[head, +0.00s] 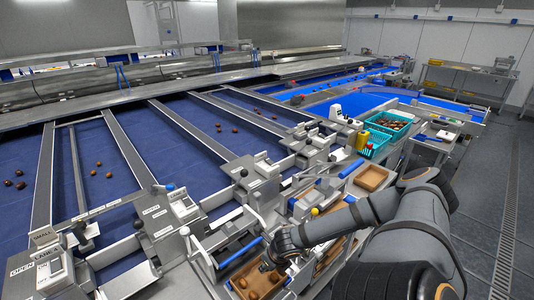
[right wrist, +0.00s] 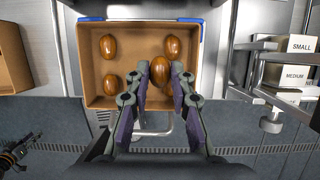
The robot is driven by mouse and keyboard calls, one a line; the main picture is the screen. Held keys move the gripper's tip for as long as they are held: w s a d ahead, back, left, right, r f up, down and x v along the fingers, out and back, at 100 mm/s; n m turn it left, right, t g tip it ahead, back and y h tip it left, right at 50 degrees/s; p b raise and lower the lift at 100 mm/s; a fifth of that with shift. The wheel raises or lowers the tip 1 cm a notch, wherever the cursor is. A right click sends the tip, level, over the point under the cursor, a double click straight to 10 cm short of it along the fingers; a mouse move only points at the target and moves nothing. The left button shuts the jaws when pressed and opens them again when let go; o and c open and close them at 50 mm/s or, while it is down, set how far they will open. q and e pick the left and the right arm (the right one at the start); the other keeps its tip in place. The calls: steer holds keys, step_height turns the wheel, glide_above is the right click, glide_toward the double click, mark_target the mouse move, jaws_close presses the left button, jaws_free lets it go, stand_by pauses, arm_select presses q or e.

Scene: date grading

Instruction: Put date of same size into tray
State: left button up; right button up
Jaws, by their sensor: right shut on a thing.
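A brown open tray (right wrist: 138,34) lies below my right gripper in the right wrist view; it also shows at the bottom of the head view (head: 237,290). Glossy brown dates lie in it: two at the left, upper (right wrist: 109,44) and lower (right wrist: 110,84), one at the upper right (right wrist: 171,46), and one partly hidden behind the right finger (right wrist: 194,80). My right gripper (right wrist: 160,84) is shut on a date (right wrist: 158,70) over the tray's middle. I cannot tell whether that date touches the tray floor.
Labels SMALL (right wrist: 300,44) and MEDIUM (right wrist: 295,75) mark holders right of the tray. Another brown tray (head: 370,178) stands farther back, near teal crates (head: 378,147). Blue lanes (head: 95,185) with scattered dates (head: 108,175) and metal dividers fill the left.

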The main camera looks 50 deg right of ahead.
mark_target(259, 280)
steer(key=shift+f+b, duration=2)
steer(key=shift+b, duration=0.05)
stand_by(1.0)
steer(key=o, duration=0.8)
